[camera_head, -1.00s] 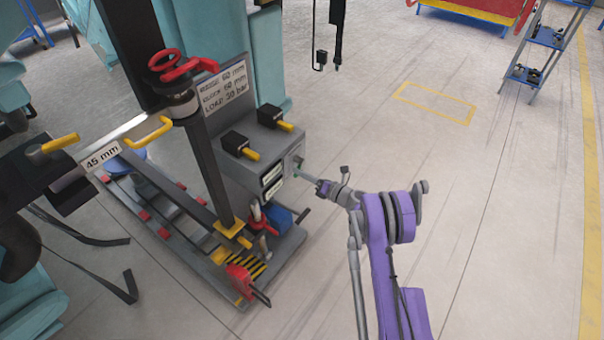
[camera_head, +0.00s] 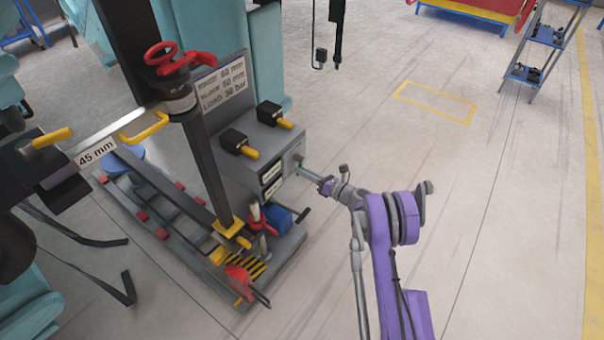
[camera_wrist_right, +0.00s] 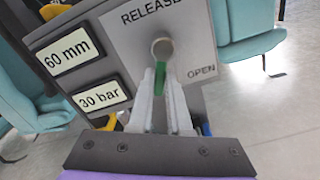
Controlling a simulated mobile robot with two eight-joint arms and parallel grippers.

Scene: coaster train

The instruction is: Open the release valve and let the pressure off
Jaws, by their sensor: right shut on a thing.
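The release valve shows in the right wrist view as a round metal hub (camera_wrist_right: 162,46) with a green lever (camera_wrist_right: 159,80) pointing down from it. It sits on a pale plate (camera_wrist_right: 122,42) marked RELEASE at the top and OPEN at the lower right. My right gripper (camera_wrist_right: 160,84) is shut on the green lever, with one pale finger on each side. In the head view my right gripper (camera_head: 303,167) reaches the right side of the grey control box (camera_head: 232,172). The lever is tiny there. My left gripper is not in view.
Two black switches with yellow handles (camera_head: 237,141) top the box. A red handwheel (camera_head: 163,58) stands on a post to the left.

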